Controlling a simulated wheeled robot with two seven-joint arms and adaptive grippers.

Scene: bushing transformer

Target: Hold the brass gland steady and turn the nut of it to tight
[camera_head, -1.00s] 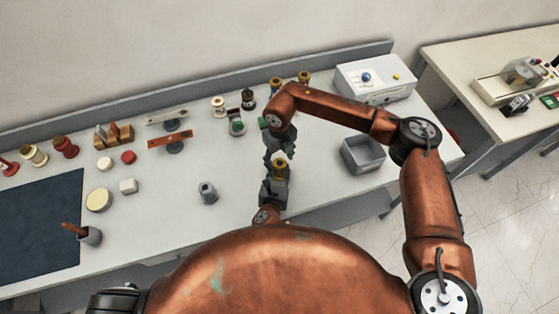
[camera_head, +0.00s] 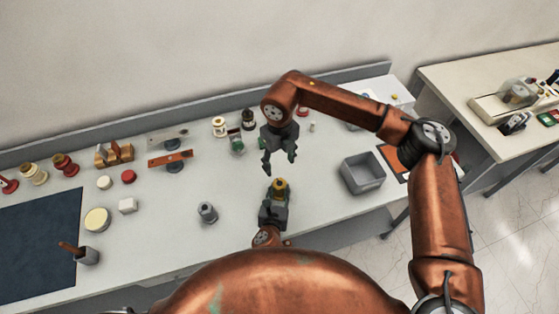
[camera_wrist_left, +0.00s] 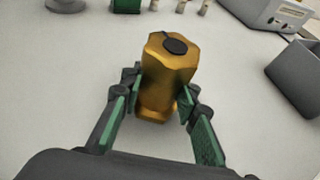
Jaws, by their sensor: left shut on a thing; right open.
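The brass gland (camera_head: 280,187) stands on the bench in front of me, gold with a hexagonal top and a dark round cap or opening. In the left wrist view the gland (camera_wrist_left: 168,75) sits between the green finger pads. My left gripper (camera_head: 275,199) is shut on its body; it also shows in the left wrist view (camera_wrist_left: 155,108). My right gripper (camera_head: 279,166) is open and empty, fingers pointing down, above and behind the gland and apart from it. I cannot tell the nut clearly from the rest of the gland in the head view.
A grey bin (camera_head: 363,173) stands to the right, with an orange mat (camera_head: 396,160) beside it. A grey cylinder (camera_head: 207,212) stands to the left. Several spools and small parts line the back. The bench around the gland is clear.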

